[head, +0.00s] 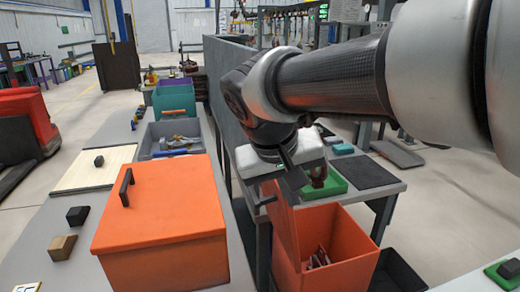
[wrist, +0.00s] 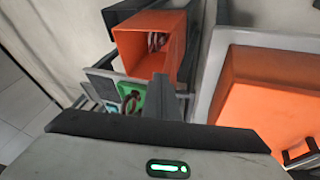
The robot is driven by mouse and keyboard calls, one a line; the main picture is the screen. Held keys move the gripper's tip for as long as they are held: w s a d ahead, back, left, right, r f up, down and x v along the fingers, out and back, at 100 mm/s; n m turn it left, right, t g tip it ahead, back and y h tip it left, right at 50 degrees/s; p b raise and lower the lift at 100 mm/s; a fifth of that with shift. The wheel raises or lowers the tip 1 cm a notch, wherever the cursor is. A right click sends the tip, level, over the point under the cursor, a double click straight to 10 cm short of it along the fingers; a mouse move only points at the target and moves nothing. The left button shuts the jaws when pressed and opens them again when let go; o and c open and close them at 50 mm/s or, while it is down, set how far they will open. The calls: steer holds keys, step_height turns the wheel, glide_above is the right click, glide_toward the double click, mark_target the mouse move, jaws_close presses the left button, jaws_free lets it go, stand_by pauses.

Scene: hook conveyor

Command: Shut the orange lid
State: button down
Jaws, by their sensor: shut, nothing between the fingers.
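The orange lid (head: 165,198) lies flat across the top of an orange box (head: 175,265) on the grey bench, with a black handle (head: 126,187) at its left edge. It looks down on the rim; I cannot tell whether a thin gap is left. The box also shows at the right of the wrist view (wrist: 265,115). My gripper (head: 293,178) is shut and empty, to the right of the box and apart from it, above an open orange bin (head: 345,238). Its dark fingers show in the wrist view (wrist: 160,92).
The open bin holds small items and sits lower, right of the bench. A grey partition (head: 225,90) runs behind. A grey tray of tools (head: 172,138) and a teal box (head: 175,98) stand beyond the lid. Small blocks (head: 77,215) lie to its left.

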steer(key=w+a+r+t+h+p, duration=0.1)
steer(key=w+a+r+p, duration=0.1)
steer(key=w+a, duration=0.35)
steer(key=w+a+r+t+h+p, duration=0.1)
steer(key=w+a+r+p, duration=0.15)
steer(key=a, duration=0.65)
steer(key=b, duration=0.1)
glide_above(252, 190)
step_height(252, 190, down, 7)
steer(key=shift+w+r, duration=0.1)
steer(key=shift+w+d+r+n, duration=0.1)
steer(key=shift+w+d+n, duration=0.15)
steer(key=shift+d, duration=0.35)
